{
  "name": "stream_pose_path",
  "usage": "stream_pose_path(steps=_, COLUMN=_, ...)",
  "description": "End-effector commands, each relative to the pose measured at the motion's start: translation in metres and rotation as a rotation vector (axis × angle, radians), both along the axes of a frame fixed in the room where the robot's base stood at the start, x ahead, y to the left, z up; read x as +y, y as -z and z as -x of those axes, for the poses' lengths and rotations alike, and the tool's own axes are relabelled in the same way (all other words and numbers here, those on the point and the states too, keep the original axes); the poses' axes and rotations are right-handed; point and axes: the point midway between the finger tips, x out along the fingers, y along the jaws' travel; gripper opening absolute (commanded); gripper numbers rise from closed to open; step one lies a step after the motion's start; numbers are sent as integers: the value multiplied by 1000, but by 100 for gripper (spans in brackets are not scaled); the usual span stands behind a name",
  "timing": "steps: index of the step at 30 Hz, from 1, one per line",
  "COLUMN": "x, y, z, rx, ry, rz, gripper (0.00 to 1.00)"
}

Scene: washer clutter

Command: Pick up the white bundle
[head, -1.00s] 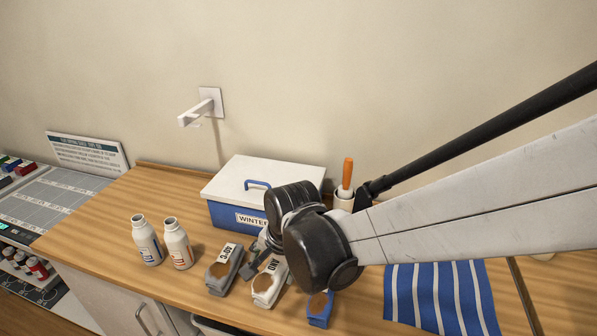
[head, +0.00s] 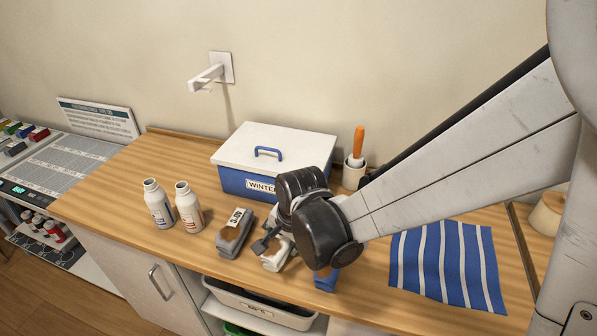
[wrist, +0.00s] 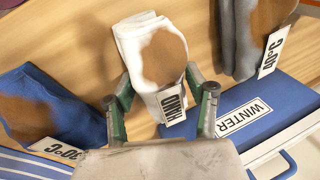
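The white bundle (wrist: 138,38) is folded cloth with a brown patch and a "HAND" tag. It lies on the wooden counter. In the head view the white bundle (head: 271,264) is partly hidden by my arm. My gripper (wrist: 158,88) is open above the bundle's tagged end. In the wrist view one finger shows on each side of it, with no clear grip on the cloth. In the head view my gripper (head: 264,243) is mostly hidden behind my wrist; one dark finger shows by the white bundle.
A grey bundle (head: 232,243) and a blue bundle (head: 325,282) flank the white one. Behind is a blue "WINTER" box (head: 232,184) with a white lid. Two bottles (head: 158,205) stand left. A striped cloth (head: 445,265) lies right. An orange-handled tool (head: 358,143) stands in a cup.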

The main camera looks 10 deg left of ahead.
Motion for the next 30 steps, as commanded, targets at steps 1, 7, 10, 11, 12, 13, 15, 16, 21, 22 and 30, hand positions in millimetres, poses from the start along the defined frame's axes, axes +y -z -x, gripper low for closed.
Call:
stream_pose_path(steps=1, x=0, y=0, z=0, rx=0, ry=0, rz=0, gripper=42)
stream_pose_path(steps=7, x=0, y=0, z=0, rx=0, ry=0, rz=0, gripper=15)
stream_pose_path(steps=10, x=0, y=0, z=0, rx=0, ry=0, rz=0, gripper=13)
stream_pose_path(steps=11, x=0, y=0, z=0, rx=0, ry=0, rz=0, gripper=13)
stream_pose_path(steps=12, x=0, y=0, z=0, rx=0, ry=0, rz=0, gripper=13)
stream_pose_path(steps=13, x=0, y=0, z=0, rx=0, ry=0, rz=0, gripper=13)
stream_pose_path(steps=15, x=0, y=-1, z=0, rx=0, ry=0, rz=0, gripper=13)
stream_pose_path(steps=16, x=0, y=-1, z=0, rx=0, ry=0, rz=0, gripper=13)
stream_pose_path(steps=21, x=0, y=-9, z=0, rx=0, ry=0, rz=0, gripper=13)
stream_pose_path(steps=22, x=0, y=-12, z=0, rx=0, ry=0, rz=0, gripper=13)
stream_pose_path(steps=30, x=8, y=-52, z=18, rx=0, ry=-5, rz=0, gripper=13)
